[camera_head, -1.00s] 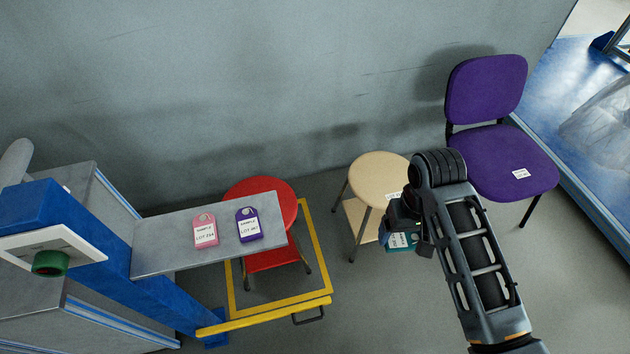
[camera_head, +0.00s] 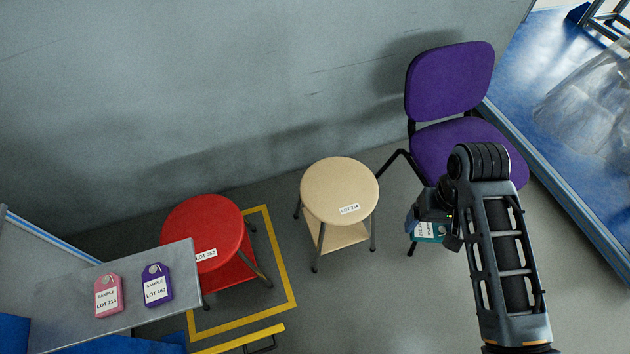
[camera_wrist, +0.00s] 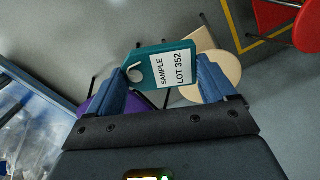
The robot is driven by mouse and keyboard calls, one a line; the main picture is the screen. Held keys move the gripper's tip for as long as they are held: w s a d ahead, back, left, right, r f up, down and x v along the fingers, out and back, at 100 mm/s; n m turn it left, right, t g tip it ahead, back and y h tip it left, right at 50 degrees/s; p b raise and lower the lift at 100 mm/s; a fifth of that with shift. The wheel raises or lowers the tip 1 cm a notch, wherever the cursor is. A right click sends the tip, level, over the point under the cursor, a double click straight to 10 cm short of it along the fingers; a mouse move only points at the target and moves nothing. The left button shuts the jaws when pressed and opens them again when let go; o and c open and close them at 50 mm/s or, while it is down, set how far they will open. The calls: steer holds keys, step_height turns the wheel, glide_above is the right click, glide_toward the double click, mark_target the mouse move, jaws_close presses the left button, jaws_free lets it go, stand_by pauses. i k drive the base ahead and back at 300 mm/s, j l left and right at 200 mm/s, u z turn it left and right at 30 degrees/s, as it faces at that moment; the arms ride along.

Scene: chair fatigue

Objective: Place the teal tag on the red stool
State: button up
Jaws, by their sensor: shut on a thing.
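The teal tag (camera_head: 431,236) hangs in my gripper (camera_head: 427,222), held in the air in front of the purple chair. In the wrist view the tag (camera_wrist: 172,68) sits between the two blue fingers of my gripper (camera_wrist: 164,82), with its label, SAMPLE LOT 352, facing the camera. The red stool (camera_head: 200,226) stands at the left in the head view, with a white label on its seat. The shelf's end covers its lower left edge. It also shows at the top right of the wrist view (camera_wrist: 308,27). My gripper is well to the right of it.
A beige stool (camera_head: 335,181) stands between my gripper and the red stool. A purple chair (camera_head: 448,80) is behind my arm. A grey shelf (camera_head: 65,310) bears a pink tag (camera_head: 109,298) and a purple tag (camera_head: 157,287). A yellow floor outline (camera_head: 285,265) surrounds the red stool.

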mark_target(200, 224)
steer(key=i+j+u, duration=0.1)
steer(key=i+u, duration=0.4)
steer(key=i+l+u, duration=0.1)
steer(key=i+u, duration=0.2)
steer(key=u, duration=0.15)
steer(key=i+u, duration=0.3)
steer(key=u, duration=0.2)
steer(key=i+l+u, duration=0.1)
steer(key=i+u, duration=0.2)
steer(key=u, duration=0.2)
